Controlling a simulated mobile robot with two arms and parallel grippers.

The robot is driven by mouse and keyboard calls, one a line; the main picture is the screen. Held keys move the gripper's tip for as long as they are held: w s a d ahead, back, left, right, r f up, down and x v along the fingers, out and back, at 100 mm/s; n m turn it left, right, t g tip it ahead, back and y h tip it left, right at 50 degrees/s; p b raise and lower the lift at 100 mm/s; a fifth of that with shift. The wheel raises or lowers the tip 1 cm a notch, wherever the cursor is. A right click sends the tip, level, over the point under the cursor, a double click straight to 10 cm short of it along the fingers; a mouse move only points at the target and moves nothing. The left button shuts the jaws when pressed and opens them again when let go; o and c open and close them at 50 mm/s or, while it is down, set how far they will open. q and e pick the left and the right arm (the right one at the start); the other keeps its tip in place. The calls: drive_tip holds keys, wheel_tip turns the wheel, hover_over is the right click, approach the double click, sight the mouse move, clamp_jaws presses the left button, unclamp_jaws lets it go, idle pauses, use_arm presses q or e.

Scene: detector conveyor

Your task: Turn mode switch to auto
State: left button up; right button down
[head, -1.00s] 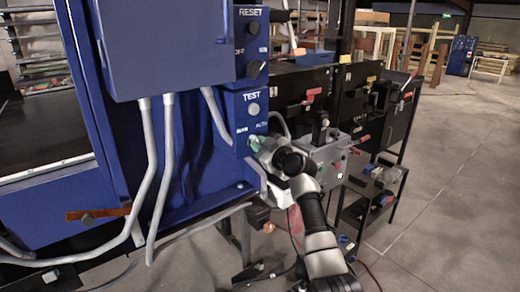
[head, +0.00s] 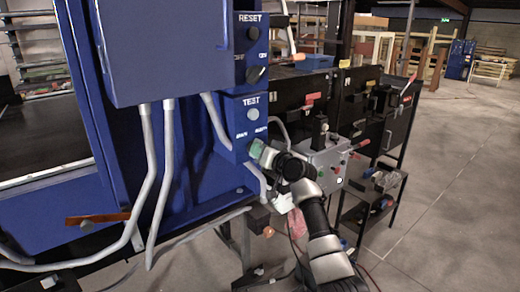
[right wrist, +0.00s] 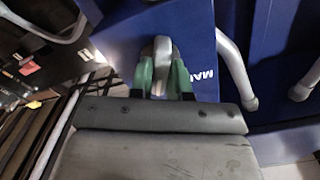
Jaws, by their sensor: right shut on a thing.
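The mode switch (right wrist: 163,65) is a grey knob on a blue box face, seen in the right wrist view with the letters "MAN" beside it. My right gripper (right wrist: 165,78) has green fingertips on both sides of the knob and is shut on it. In the head view my right gripper (head: 257,149) is at the lower part of the blue TEST box (head: 254,100), where it hides the switch. Small labels show above the fingertips but are hard to read. The knob's exact pointing direction is unclear. My left gripper is not in view.
Above is a blue RESET box (head: 251,50) with black knobs. A large blue cabinet (head: 165,50) with grey conduits (head: 150,175) stands to the left. A grey control box (head: 328,160) with buttons is close to the right of my arm. Open floor (head: 450,190) lies far right.

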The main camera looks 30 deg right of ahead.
drive_tip(key=m+p, duration=0.1)
drive_tip(key=m, duration=0.2)
drive_tip(key=shift+f, duration=0.1)
drive_tip(key=shift+m, duration=0.5)
drive_tip(key=c, duration=1.1)
unclamp_jaws()
drive_tip(key=s+b, duration=0.1)
drive_tip(key=s, duration=0.2)
drive_tip(key=s+b, duration=0.1)
drive_tip(key=s, duration=0.3)
drive_tip(key=s+d, duration=0.1)
drive_tip(key=s, duration=0.3)
drive_tip(key=shift+b, duration=0.4)
drive_tip(key=shift+w, duration=0.1)
